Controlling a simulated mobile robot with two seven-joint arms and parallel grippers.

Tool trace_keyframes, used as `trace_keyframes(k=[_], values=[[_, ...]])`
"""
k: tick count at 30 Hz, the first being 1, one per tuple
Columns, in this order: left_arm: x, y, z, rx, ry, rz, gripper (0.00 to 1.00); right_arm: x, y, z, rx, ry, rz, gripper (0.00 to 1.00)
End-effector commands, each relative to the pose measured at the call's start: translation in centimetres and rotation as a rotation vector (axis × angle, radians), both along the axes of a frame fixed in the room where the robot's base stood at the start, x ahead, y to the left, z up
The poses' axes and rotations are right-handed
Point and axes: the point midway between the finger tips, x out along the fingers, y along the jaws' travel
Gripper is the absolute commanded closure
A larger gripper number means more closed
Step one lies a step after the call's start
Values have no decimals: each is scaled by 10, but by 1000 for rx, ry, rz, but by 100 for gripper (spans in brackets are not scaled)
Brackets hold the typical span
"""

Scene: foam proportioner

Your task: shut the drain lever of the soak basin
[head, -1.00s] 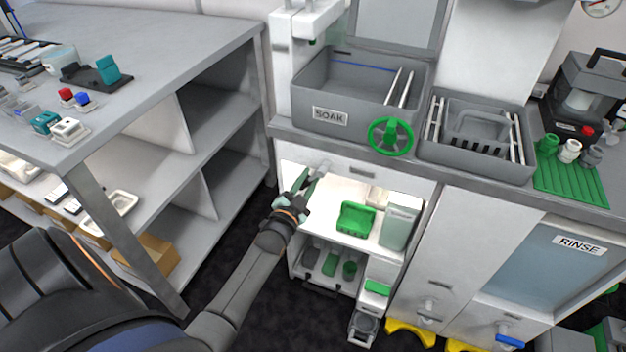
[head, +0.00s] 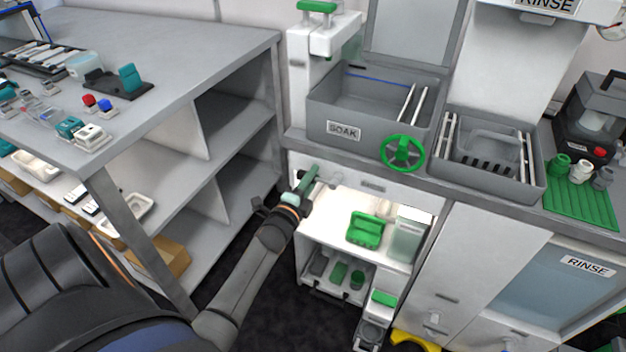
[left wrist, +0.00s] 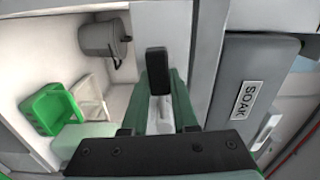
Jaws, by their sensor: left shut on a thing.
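The grey soak basin (head: 380,118) with its SOAK label stands on the counter; its label side also shows in the left wrist view (left wrist: 262,75). Below it, a pale drain fitting (head: 329,178) sticks out from the cabinet front. My left gripper (head: 308,179) is beside this fitting, its green fingers pointing up. In the left wrist view, the fingers are closed around a dark block-like handle (left wrist: 157,62), which looks like the drain lever. A pale stem shows between the fingers. How the lever sits on its valve is partly hidden. My right gripper is not in view.
A green handwheel (head: 403,153) sticks out at the counter's front. The open lit compartment below holds a green basket (head: 366,230) and a pale container (head: 408,236). A grey shelf table (head: 222,62) stands left of the arm, with a narrow floor gap between.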

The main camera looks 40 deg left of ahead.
Motion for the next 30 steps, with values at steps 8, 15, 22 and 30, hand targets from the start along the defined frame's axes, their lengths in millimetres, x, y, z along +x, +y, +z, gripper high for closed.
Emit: trace_keyframes(k=[8,15,22,30], values=[[-1,1,3,69,19,1,100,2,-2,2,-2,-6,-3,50],[0,1,4,80,21,1,100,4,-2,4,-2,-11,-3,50],[0,1,4,80,20,1,72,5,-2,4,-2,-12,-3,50],[0,0,5,77,18,0,43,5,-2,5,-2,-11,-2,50]])
